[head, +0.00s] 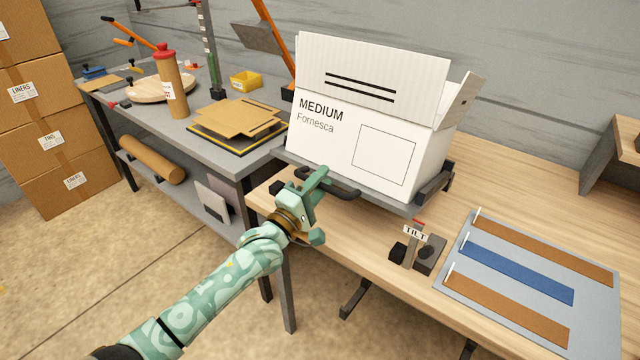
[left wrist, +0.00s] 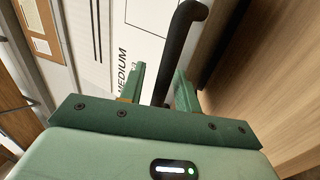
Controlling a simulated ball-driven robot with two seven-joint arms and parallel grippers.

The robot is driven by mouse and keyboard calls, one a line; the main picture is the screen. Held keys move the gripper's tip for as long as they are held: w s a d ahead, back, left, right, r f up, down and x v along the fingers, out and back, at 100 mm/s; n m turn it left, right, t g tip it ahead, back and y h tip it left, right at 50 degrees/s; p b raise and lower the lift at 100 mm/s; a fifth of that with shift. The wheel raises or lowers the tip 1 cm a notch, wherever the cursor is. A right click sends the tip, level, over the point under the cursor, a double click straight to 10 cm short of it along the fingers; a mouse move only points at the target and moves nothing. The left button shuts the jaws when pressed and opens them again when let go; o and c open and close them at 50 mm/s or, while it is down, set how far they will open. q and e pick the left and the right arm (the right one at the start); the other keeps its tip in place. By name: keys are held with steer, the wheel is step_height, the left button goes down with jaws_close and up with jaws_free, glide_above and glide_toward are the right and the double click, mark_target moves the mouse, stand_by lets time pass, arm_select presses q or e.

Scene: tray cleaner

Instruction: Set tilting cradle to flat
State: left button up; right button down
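The tilting cradle (head: 432,196) is a dark grey frame on the wooden bench, carrying a white open box (head: 335,152) marked MEDIUM. My green left gripper (head: 320,208) is at the handle's left part. In the left wrist view its fingers (left wrist: 160,92) are apart, with the bar between them and gaps visible beside it. A TILT sign (head: 415,233) stands in front. My right gripper is out of view.
A grey mat (head: 478,285) with brown and blue strips lies at the right of the wooden bench (head: 385,270). A grey table (head: 205,130) at the left holds cardboard sheets (head: 240,115) and a brown tube (head: 172,85). Floor is clear around my arm.

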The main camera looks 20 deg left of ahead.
arm_select(q)
jaws_close()
